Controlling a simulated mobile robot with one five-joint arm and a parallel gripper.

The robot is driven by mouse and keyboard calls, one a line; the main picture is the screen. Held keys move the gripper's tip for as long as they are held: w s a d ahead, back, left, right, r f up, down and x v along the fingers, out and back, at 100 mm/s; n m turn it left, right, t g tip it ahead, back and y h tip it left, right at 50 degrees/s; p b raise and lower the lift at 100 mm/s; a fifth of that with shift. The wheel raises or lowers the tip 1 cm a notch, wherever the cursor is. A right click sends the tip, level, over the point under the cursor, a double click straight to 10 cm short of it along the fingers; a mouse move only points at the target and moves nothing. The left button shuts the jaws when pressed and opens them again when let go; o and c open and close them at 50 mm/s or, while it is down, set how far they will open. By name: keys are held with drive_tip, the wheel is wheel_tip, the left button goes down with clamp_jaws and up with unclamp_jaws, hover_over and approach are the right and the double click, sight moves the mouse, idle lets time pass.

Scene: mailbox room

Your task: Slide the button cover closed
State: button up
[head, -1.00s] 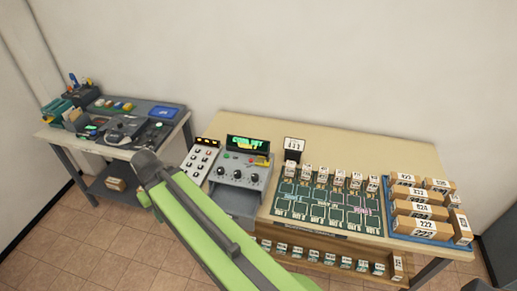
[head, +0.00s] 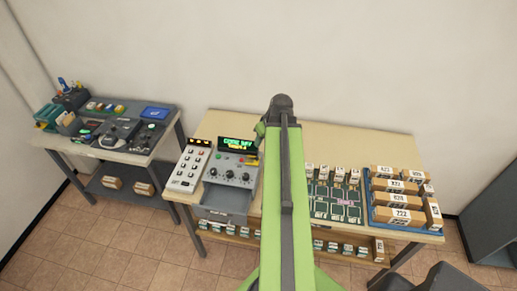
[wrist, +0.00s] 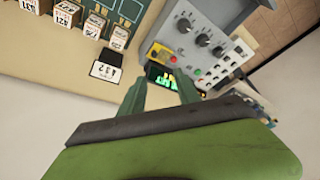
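A grey control console (head: 233,172) stands on the long table, with a green-lit display (head: 235,143), dark knobs and an open drawer below. At its upper right is a small yellow part with red on it (head: 248,161); in the wrist view this yellow part (wrist: 162,53) lies beside the display. I cannot tell clearly which piece is the button cover or how it stands. My gripper (wrist: 160,80) is open and empty, its two green fingers apart and pointing toward the display and yellow part.
A white keypad panel (head: 188,167) stands left of the console. A small dark-and-white number sign (wrist: 108,64) and numbered boxes are near the fingers' left. A blue tray (head: 408,222) of cartons is at the right; a second table (head: 135,155) stands left.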

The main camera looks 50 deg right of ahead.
sight(258, 159)
drive_tip(key=b+x, duration=1.1)
drive_tip(key=d+b+x, duration=0.1)
drive_tip(key=b+x, duration=0.4)
drive_tip(key=x, duration=0.1)
drive_tip(key=shift+s+d+f, duration=0.15)
drive_tip(key=shift+s, duration=0.2)
clamp_jaws()
idle(0.7)
